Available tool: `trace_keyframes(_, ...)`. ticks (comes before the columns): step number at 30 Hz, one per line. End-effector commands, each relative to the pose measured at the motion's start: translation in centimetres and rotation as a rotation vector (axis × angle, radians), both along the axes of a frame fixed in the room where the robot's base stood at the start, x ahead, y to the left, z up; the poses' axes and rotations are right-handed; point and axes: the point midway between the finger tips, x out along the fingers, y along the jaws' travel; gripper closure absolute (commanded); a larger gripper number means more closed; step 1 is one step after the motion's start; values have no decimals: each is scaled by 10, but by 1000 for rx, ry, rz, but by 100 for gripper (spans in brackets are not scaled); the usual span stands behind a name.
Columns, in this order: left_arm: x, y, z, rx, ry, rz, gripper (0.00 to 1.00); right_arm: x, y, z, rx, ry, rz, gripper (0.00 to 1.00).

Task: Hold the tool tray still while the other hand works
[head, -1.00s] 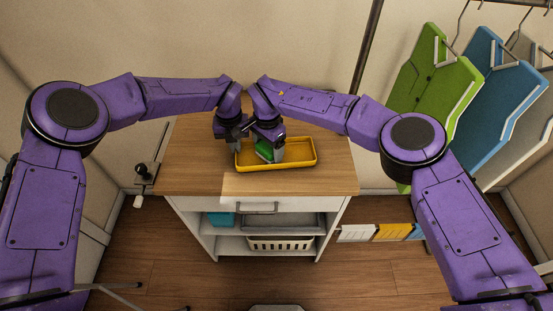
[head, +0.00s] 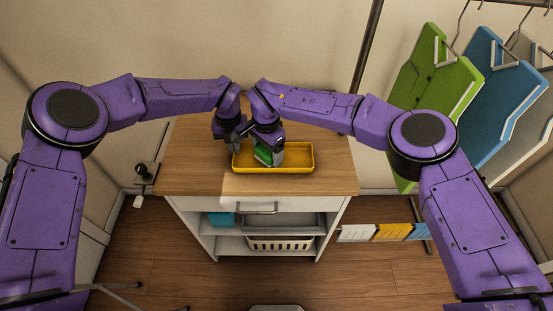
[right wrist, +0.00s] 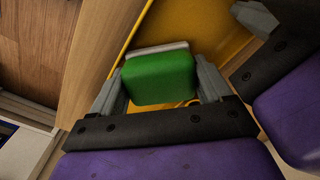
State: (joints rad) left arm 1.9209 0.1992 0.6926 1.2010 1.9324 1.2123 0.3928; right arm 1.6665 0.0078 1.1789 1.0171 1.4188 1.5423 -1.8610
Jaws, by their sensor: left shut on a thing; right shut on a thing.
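The yellow tool tray (head: 303,161) lies on the wooden cabinet top. My left gripper (head: 234,143) is at the tray's left end, shut on its rim; its fingertips are mostly hidden in the head view. A grey finger of it shows by the yellow wall in the right wrist view (right wrist: 255,18). My right gripper (head: 268,157) points down into the tray, shut on a green block (head: 263,155). In the right wrist view the green block (right wrist: 160,78) sits between both fingers, with a pale grey strip along its far edge. I cannot tell if the block touches the tray floor.
The wooden top (head: 190,165) is clear left and right of the tray. A drawer with a handle (head: 258,208) and shelves holding a pale basket (head: 280,244) are below. Green (head: 432,85) and blue (head: 480,95) hanging pieces are at the right. A dark pole (head: 367,50) stands behind.

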Motion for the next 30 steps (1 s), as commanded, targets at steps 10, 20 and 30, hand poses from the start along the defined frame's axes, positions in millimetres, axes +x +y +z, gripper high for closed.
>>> trace_keyframes(10, -7, -15, 1, -15, 13, -24, 100, 11, 4, 1, 6, -4, 8, 53)
trace_keyframes(20, -8, -14, 0, -14, 15, -24, 100, 6, 0, 4, 6, -7, 11, 53)
trace_keyframes(30, -6, -13, 1, -13, 9, -20, 100, -10, 3, 5, 7, -3, 15, 53)
